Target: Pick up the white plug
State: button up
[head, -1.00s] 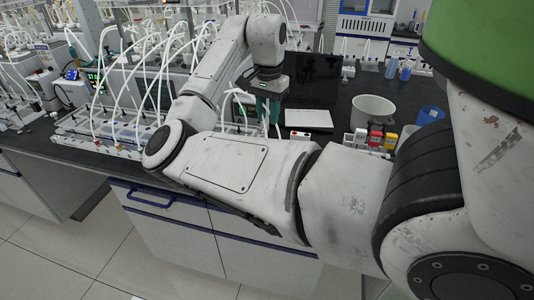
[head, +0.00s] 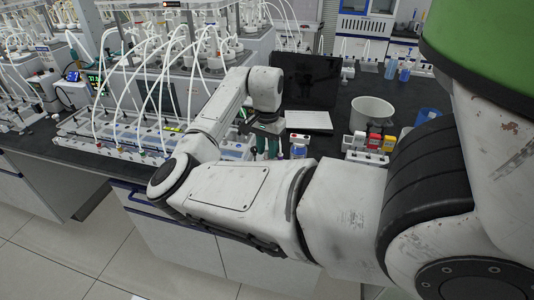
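A small white block (head: 360,139), which looks like the white plug, stands at the left end of a short row on the black bench.
Behind are a laptop with a dark screen (head: 306,80), a white pot (head: 372,113) and a blue cup (head: 427,115). Tubed reactor equipment (head: 150,130) crowds the left.

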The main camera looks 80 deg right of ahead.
jog(key=shift+c, duration=0.4)
grip_shut()
jog(key=shift+r, duration=0.6)
jog(key=s+a+r+b, duration=0.1)
jog(key=s+a+r, duration=0.6)
jog(key=s+r, duration=0.4)
jog(key=shift+s+a+r, duration=0.35)
jog(key=shift+a+r, duration=0.05)
jog(key=shift+r+p, duration=1.5)
jog(key=shift+p, duration=0.4)
